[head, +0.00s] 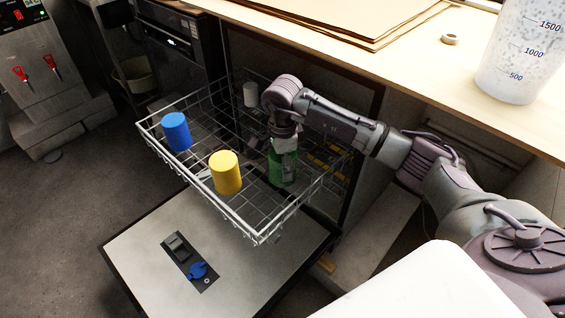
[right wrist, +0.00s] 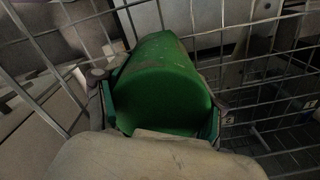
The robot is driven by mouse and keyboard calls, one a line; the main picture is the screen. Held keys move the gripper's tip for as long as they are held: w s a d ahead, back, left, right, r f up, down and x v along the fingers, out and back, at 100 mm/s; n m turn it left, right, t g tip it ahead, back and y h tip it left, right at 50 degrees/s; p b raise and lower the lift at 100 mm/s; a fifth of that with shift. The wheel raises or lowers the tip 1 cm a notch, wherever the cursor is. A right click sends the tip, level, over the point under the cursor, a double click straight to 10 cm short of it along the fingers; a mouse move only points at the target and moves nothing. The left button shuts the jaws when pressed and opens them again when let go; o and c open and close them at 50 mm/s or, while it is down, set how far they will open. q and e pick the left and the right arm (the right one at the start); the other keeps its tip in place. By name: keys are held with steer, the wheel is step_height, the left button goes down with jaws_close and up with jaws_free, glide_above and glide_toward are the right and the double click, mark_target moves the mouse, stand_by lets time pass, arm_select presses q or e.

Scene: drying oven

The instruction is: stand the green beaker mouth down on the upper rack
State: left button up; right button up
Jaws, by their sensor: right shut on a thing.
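The green beaker (head: 290,172) is at the right part of the upper rack (head: 262,236), below my right gripper (head: 284,150). My right gripper points down and is shut on the green beaker. In the right wrist view the green beaker (right wrist: 165,92) shows between the fingers, with a flat, closed-looking green end toward the camera, so its mouth seems to face down. Rack wires are close around it. I cannot tell whether its lower rim touches the rack floor. My left gripper is not in view.
A blue beaker (head: 176,131) and a yellow beaker (head: 225,173) stand on the rack, left of the green one. A whitish cup (head: 250,95) is at the back. The open door (head: 140,255) lies below the rack. The wooden counter (head: 400,62) runs along the right.

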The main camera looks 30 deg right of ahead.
steer(key=o, duration=1.5)
steer(key=shift+o, duration=0.2)
step_height(320, 180, up, 7)
steer(key=shift+r, duration=0.2)
